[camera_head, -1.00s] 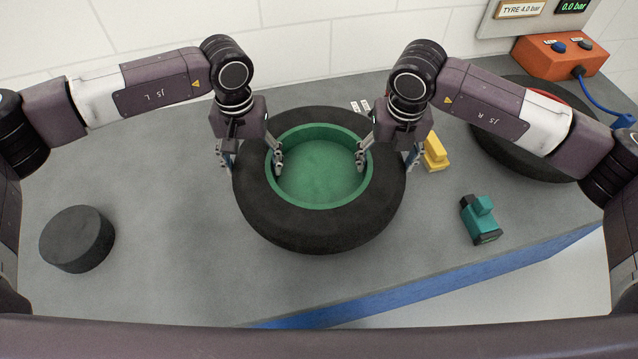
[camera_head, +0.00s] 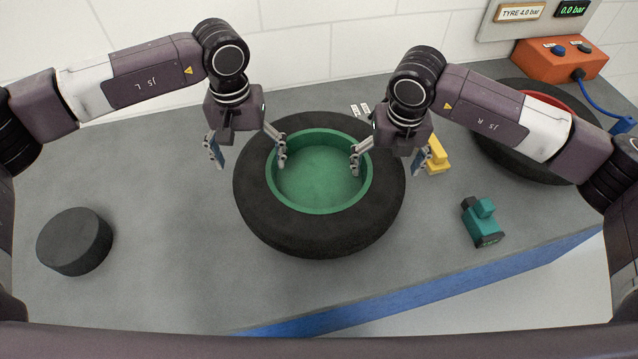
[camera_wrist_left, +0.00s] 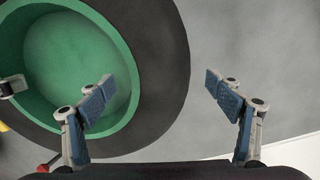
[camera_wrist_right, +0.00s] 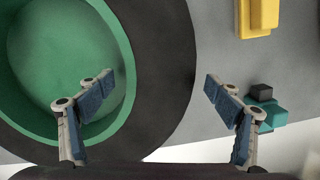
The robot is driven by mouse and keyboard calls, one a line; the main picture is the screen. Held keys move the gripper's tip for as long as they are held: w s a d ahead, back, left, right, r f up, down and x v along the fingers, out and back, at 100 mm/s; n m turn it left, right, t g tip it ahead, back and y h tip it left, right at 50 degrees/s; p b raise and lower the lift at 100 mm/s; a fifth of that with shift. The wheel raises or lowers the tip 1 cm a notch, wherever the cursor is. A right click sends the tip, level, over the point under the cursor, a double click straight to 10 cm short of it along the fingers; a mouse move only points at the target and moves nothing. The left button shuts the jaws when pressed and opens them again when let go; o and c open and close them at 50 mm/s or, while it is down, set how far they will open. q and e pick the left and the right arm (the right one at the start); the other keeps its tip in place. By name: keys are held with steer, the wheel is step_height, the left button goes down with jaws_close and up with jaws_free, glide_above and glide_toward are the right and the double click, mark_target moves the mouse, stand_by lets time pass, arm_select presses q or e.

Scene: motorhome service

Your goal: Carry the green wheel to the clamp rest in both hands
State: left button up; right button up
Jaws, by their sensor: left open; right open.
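The green wheel (camera_head: 319,232) is a dark tyre with a green dished rim, lying flat on the grey bench. My left gripper (camera_head: 248,152) is open over the tyre's left side, one finger over the green rim and the other outside the tyre. My right gripper (camera_head: 388,160) is open the same way over the right side. Both wrist views show tyre between spread fingers, with no clear contact. The wheel also shows in the left wrist view (camera_wrist_left: 155,60) and the right wrist view (camera_wrist_right: 165,60). I cannot tell which thing is the clamp rest.
A dark round block (camera_head: 75,241) stands at the bench's left. A yellow block (camera_head: 437,160) and a teal device (camera_head: 483,221) lie right of the wheel. A red-rimmed tyre (camera_head: 500,150) and orange box (camera_head: 560,62) are at the back right.

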arm_select(q)
step_height(320, 180, up, 8)
steer(key=shift+r, duration=0.15)
arm_select(e)
step_height(320, 180, up, 12)
steer(key=s, duration=0.1)
steer(key=shift+s, duration=0.25)
arm_select(q)
step_height(320, 180, up, 10)
steer(key=p, duration=0.6)
arm_select(e)
step_height(320, 180, up, 10)
steer(key=shift+r, duration=0.15)
stand_by(0.4)
stand_by(0.5)
